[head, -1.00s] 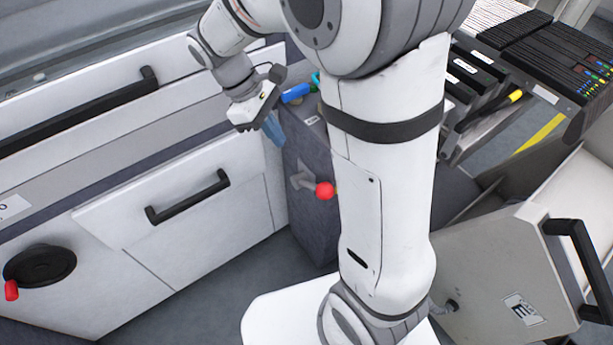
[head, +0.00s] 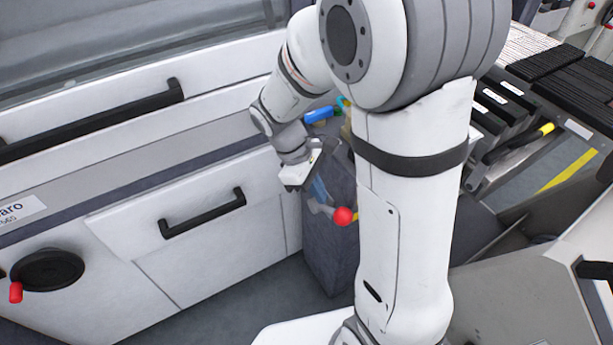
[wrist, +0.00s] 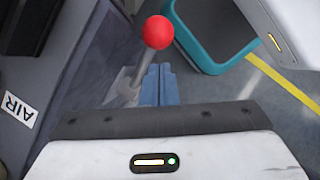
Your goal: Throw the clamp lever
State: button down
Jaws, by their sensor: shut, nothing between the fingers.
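The clamp lever has a red ball knob (head: 343,216) on a short grey arm, on the side of a dark grey box (head: 328,255). In the wrist view the red ball (wrist: 158,32) stands just beyond the fingertips, and the grey lever shaft (wrist: 132,82) slants down to the left of the fingers. My gripper (head: 320,192) has its blue fingers together and empty, close beside the lever. In the wrist view my gripper (wrist: 161,70) points toward the ball. Whether the fingers touch the shaft I cannot tell.
A label reading AIR (wrist: 17,109) is on the panel at left. A teal-rimmed bin (wrist: 212,68) stands beyond the lever at right. A white cabinet with a black drawer handle (head: 202,212) and a black handwheel (head: 48,270) is to the left. Black feeders (head: 565,75) are at right.

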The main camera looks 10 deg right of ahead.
aim_at(335, 212)
jog(key=shift+s+d+f+b, duration=0.3)
jog(key=shift+s+d+f, duration=0.45)
jog(key=shift+d+f, duration=0.25)
jog(key=shift+a, duration=0.1)
